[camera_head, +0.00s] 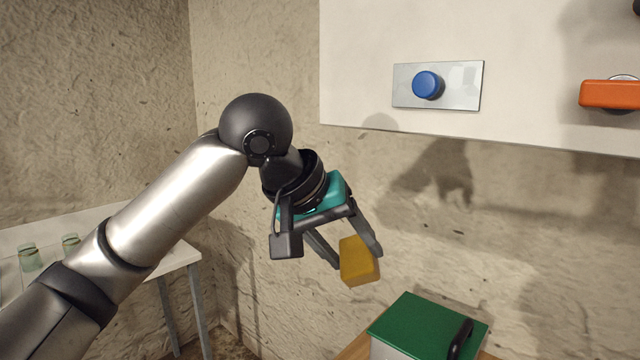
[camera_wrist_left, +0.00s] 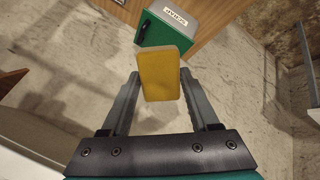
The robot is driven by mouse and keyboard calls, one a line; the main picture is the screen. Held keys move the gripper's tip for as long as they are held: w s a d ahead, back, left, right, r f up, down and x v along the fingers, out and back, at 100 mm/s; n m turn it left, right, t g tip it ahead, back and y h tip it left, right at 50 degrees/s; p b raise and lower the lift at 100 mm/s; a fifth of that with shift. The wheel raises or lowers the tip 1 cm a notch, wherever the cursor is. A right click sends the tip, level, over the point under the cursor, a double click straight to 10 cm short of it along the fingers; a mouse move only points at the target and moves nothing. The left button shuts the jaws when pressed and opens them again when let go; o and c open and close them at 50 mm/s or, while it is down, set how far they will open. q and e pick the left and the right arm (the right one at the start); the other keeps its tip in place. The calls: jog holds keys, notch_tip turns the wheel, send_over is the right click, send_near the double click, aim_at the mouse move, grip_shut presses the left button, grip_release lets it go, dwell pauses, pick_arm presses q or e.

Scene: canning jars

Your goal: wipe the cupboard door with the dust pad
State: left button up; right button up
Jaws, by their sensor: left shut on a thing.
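My left gripper (camera_head: 360,257) is shut on the dust pad (camera_head: 360,262), a yellow-orange block held between the fingertips in mid-air. In the left wrist view the dust pad (camera_wrist_left: 160,76) stands out beyond the fingers (camera_wrist_left: 158,92). A white panel (camera_head: 520,40) on the wall at upper right may be the cupboard front. It carries a metal plate (camera_head: 463,86) with a blue knob (camera_head: 427,85) and an orange handle (camera_head: 612,94). The pad is below and left of the panel, apart from it. No door seam shows clearly. My right gripper is not in view.
A green-topped box (camera_head: 425,325) with a black handle stands on a wooden surface below the pad; its label shows in the wrist view (camera_wrist_left: 174,16). A white table (camera_head: 180,258) with glass jars (camera_head: 30,258) stands at left. The wall between is bare.

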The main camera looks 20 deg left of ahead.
pick_arm(q)
notch_tip(320, 180, up, 17)
jog(key=w+n+t+h+p, duration=0.1)
jog(key=w+t+h+p, duration=0.1)
jog(key=t, duration=0.4)
notch_tip(320, 180, up, 19)
jog(key=n+t+p, duration=0.1)
jog(key=t+p, duration=0.2)
jog(key=t, duration=0.2)
send_over(352, 242)
jog(key=s+a, duration=0.3)
jog(key=p+x, duration=0.1)
jog(key=x, duration=0.5)
jog(key=shift+w+d+p, duration=0.15)
jog(key=shift+p, duration=0.25)
jog(key=shift+f, duration=0.1)
jog(key=shift+p+x, duration=0.55)
jog(key=shift+x, duration=0.45)
jog(key=shift+d, duration=0.15)
jog(key=s+d, duration=0.3)
jog(key=d, duration=0.7)
jog(key=shift+s, duration=0.4)
